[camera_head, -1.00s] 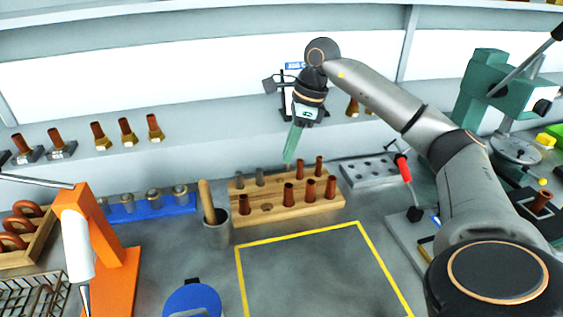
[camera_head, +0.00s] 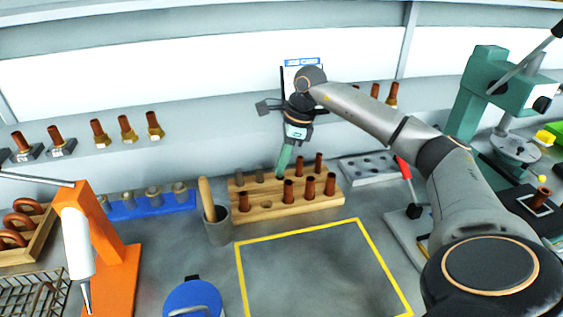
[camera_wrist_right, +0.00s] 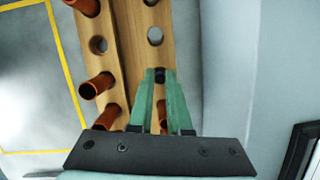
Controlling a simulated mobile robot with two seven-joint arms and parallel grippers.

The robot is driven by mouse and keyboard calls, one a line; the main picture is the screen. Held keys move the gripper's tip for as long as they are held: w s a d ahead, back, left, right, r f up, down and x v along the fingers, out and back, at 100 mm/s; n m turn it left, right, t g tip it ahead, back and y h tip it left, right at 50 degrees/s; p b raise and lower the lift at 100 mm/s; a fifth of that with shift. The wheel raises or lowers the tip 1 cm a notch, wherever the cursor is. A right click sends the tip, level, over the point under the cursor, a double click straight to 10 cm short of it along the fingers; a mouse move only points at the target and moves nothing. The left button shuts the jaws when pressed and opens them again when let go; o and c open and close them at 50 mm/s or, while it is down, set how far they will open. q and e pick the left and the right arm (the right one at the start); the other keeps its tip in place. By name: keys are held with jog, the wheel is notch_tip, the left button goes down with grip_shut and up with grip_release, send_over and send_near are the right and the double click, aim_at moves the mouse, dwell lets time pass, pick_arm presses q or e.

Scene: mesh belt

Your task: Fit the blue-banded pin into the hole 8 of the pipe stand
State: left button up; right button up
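The pipe stand (camera_head: 281,210) is a wooden block with two rows of holes, on the bench in the head view; its wood also shows in the wrist view (camera_wrist_right: 130,45). Copper tubes stand in several holes, and one front-row hole (camera_wrist_right: 98,44) is empty. My right gripper (camera_head: 281,172) points down at the middle of the back row. In the wrist view its green fingers are close together on a small dark pin end (camera_wrist_right: 159,75), over the back row. No blue band is visible, and the fingers hide most of the pin. My left gripper is not in view.
A grey cup (camera_head: 217,234) with a wooden handle stands left of the stand. A grey holed block (camera_head: 368,171) and a red-handled lever (camera_head: 404,170) are to the right. The yellow-outlined area (camera_head: 310,270) in front is clear. A blue rack (camera_head: 150,207) is at the left.

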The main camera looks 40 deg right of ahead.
jog(key=o, duration=0.4)
jog(key=p+v, duration=0.1)
jog(key=v, duration=1.1)
jog(key=shift+r, duration=0.15)
